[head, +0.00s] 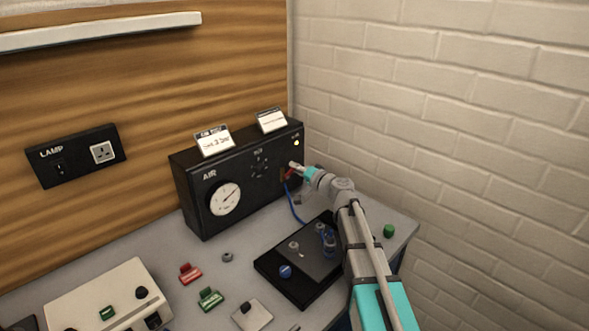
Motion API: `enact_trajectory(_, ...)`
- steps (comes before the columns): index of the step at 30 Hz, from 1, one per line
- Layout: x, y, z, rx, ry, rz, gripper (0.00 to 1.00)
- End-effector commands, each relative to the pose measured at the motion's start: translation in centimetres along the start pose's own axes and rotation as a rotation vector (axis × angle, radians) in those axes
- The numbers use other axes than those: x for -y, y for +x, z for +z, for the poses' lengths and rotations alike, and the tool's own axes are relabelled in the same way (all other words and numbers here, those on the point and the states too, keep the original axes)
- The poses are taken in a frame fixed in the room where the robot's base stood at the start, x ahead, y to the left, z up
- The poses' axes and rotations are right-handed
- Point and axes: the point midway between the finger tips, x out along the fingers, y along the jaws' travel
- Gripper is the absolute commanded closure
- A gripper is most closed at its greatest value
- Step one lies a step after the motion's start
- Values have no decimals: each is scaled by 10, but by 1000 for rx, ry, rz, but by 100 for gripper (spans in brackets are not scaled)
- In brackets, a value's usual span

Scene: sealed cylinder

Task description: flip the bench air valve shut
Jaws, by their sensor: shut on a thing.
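The black air box (190,195) stands on the bench against the wooden panel, with a round white gauge (224,199) under the word AIR. The fingertips are small here, and the handle's exact angle is hard to tell.
A black tray (270,271) with small parts lies below my arm. Red (190,273) and green (209,299) clamp-like pieces and a cream box (85,303) are at front left. A green knob (389,231) sits right of my arm. The brick wall (450,120) closes the right side.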

Motion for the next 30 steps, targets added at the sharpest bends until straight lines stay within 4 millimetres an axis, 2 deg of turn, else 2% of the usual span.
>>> enact_trajectory(8, -5, 0, 0, -1, 89, 1, 100)
enact_trajectory(24, -20, 0, 4, -1, 440, 1, 100)
enact_trajectory(30, -20, -1, 4, -1, 473, 1, 100)
